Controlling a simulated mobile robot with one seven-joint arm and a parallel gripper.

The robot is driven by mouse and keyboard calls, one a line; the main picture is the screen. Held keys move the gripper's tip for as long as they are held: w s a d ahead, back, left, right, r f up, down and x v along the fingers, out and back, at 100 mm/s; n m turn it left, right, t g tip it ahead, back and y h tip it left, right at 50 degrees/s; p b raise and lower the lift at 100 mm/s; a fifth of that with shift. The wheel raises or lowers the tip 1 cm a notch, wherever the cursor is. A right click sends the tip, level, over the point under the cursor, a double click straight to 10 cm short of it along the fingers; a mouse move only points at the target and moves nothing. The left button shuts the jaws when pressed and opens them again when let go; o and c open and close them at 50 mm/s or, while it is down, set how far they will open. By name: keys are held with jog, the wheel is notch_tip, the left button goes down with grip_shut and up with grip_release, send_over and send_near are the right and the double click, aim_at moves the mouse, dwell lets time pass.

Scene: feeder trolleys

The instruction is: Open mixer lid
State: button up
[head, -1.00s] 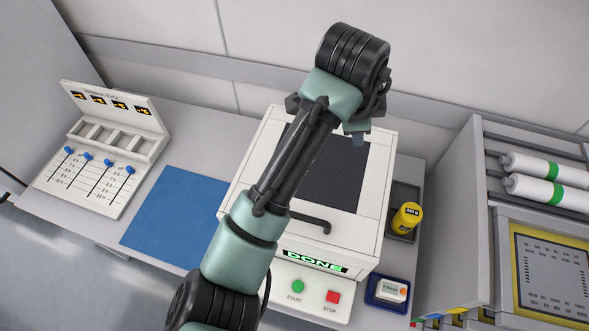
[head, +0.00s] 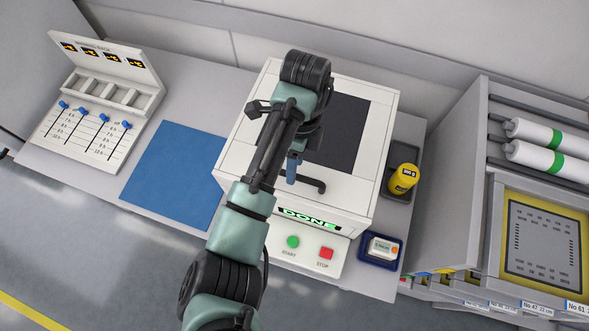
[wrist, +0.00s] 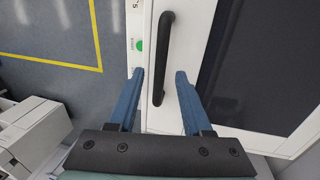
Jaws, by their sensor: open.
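The mixer (head: 350,205) is a white box with a dark window in its lid (head: 345,135). The lid looks closed. Its black bar handle (head: 313,185) runs along the front edge of the lid, above a lit green "DONE" display (head: 309,218). My gripper (head: 292,172) is over the front of the lid, close to the handle's left part. In the wrist view my gripper (wrist: 158,80) is open, with one blue finger on each side of the lower part of the handle (wrist: 163,55). I cannot tell how far the fingertips are above the lid.
A green START button (head: 292,242) and a red STOP button (head: 326,253) are on the mixer's front panel. A yellow jar (head: 403,179) stands in a tray at right, above a small blue-framed device (head: 381,249). A blue mat (head: 175,175) lies bare at left.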

jog(key=shift+s+f, duration=0.15)
jog(key=shift+f, duration=0.75)
grip_shut()
dwell(0.9)
